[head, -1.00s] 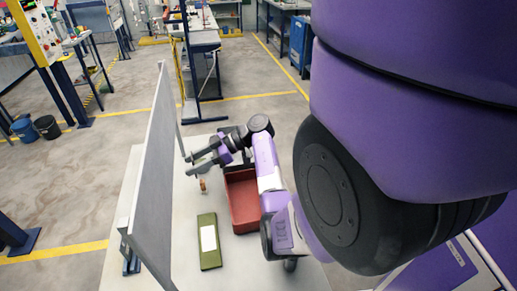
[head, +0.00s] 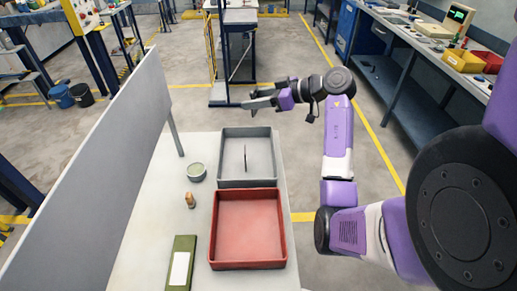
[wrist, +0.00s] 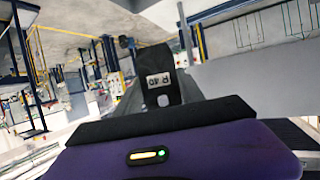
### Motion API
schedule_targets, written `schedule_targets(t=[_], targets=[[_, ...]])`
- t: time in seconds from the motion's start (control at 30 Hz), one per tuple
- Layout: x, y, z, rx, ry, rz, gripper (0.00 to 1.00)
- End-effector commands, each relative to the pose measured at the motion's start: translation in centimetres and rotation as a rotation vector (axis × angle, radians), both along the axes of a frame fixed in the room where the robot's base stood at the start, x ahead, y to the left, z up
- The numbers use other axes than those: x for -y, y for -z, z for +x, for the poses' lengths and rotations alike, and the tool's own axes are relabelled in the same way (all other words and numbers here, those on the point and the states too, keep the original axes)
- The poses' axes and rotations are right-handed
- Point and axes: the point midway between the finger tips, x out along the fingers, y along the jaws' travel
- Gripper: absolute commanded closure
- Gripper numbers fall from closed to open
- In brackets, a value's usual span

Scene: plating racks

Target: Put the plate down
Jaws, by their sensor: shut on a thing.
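My gripper (head: 262,100) is raised beyond the far end of the white table in the head view, its fingers pointing left. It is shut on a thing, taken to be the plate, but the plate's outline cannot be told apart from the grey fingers. In the wrist view, a dark finger part (wrist: 160,88) stands in the middle and hides what lies behind it. A grey tray (head: 223,132) is at the table's far right, below my gripper and apart from it. A thin dark upright strip (head: 246,158) shows inside that tray.
A red tray (head: 282,230) sits nearer than the grey one. A round tin (head: 197,171), a small brown item (head: 190,200) and a green pad (head: 180,262) lie left of the trays. A tall grey panel (head: 95,170) borders the table's left.

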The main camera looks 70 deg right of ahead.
Motion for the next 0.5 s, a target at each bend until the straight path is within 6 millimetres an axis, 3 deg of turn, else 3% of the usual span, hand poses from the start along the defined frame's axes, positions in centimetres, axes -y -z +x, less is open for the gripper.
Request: schedule_targets(t=[0.3,0.5], targets=[[0.0,8.1,-0.1,-0.003,0.001,0.006,1.0],[0.0,12.0,-0.1,-0.001,0.0,0.003,1.0]])
